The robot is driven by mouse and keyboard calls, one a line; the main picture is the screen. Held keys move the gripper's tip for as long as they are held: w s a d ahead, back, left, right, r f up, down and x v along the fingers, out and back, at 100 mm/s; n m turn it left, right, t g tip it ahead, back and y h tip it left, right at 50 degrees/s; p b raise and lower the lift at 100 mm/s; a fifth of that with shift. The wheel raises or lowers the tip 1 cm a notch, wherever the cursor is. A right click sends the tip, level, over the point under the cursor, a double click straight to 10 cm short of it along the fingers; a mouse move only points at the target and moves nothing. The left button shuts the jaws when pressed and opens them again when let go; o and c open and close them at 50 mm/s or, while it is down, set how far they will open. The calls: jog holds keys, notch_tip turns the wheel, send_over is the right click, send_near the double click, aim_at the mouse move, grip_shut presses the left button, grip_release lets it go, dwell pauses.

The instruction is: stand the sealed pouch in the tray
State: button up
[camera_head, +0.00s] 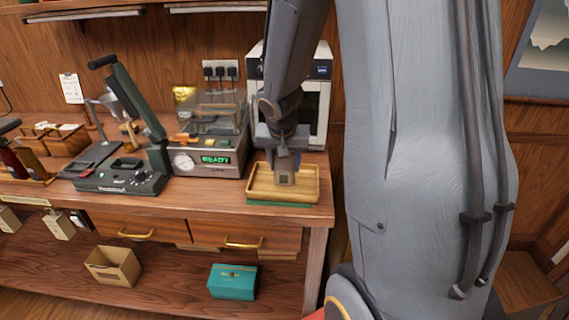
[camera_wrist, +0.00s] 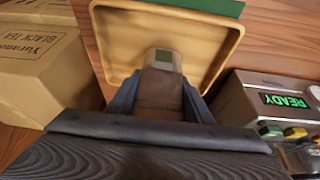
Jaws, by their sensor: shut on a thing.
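The wooden tray (camera_head: 255,192) is a shallow rectangle with a raised rim at the right end of the bench. It fills the top of the wrist view (camera_wrist: 105,45). My gripper (camera_head: 284,165) points down over the tray. Its two dark fingers are shut on the pouch, which shows brown between them in the wrist view (camera_wrist: 160,90), with a paler end bearing a green patch. In the head view a small greyish part of the pouch (camera_head: 285,179) shows below the fingers. The pouch is within the tray's outline; I cannot tell whether it touches the tray floor.
A sealing machine (camera_head: 215,160) with a green READY display stands left of the tray. A white-framed appliance (camera_head: 318,110) stands behind it. A cardboard box marked BLACK TEA (camera_wrist: 40,60) is at left in the wrist view. A green mat (camera_head: 280,203) edges out under the tray.

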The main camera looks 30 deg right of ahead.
jog(key=shift+f, duration=0.15)
jog(key=o, duration=1.1)
jog(key=shift+r, duration=0.2)
jog(key=shift+r, duration=0.25)
jog(key=v, duration=1.1)
jog(key=s+a+f+n+g+y, duration=0.2)
jog(key=s+a+f+n, duration=0.5)
jog(key=s+a+f, duration=0.3)
jog(key=shift+s+a+f+g+y, duration=0.2)
jog(key=shift+s+a+g+y, duration=0.2)
jog(key=shift+s+a, duration=0.85)
